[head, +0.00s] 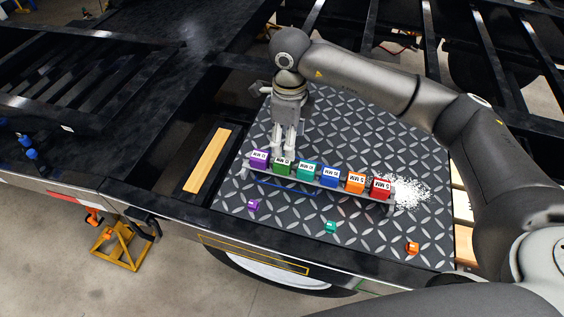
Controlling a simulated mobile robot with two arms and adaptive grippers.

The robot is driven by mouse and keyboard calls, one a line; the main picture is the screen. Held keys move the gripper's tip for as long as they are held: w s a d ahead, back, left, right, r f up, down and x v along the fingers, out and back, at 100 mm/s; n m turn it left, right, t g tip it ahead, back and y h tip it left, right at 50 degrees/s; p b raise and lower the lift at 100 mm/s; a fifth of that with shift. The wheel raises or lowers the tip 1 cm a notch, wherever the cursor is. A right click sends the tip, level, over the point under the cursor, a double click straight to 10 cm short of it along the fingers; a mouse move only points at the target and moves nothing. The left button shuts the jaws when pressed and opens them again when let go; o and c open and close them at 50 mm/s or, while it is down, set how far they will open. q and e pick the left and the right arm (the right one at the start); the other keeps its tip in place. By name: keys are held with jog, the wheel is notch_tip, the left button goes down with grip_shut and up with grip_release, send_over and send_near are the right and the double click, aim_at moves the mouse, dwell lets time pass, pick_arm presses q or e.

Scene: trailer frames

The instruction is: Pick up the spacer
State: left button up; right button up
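A rack (316,182) holds a row of coloured blocks with MM labels: purple (259,158), green (282,166), teal (307,171), blue (331,177), orange (356,183) and red (381,188). Small loose pieces lie in front of it: purple (253,205), teal (330,228) and orange (412,248). I cannot tell which piece is the spacer meant. My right gripper (284,149) points down at the green block, its fingers parted with a narrow gap. I cannot tell whether they touch the block. My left gripper is not in view.
The rack stands on a diamond-patterned metal plate (345,130) in the black trailer frame. White granules (410,192) lie right of the rack. A wooden strip (206,160) lies left of the plate. A yellow stand (122,245) is on the floor.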

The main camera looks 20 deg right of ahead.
aim_at(287, 162)
notch_tip(287, 162, down, 3)
jog(key=shift+f+p, duration=0.1)
jog(key=shift+p, duration=0.3)
jog(key=shift+s+a+f+p, duration=0.1)
jog(key=shift+s+f+p, duration=0.05)
jog(key=shift+f+p, duration=0.4)
notch_tip(287, 162, down, 3)
jog(key=shift+s+a+f+p, duration=0.1)
jog(key=shift+f+p, duration=0.1)
jog(key=shift+p, duration=0.7)
jog(key=shift+f, duration=0.5)
jog(key=c, duration=1.1)
jog(key=shift+r, duration=0.2)
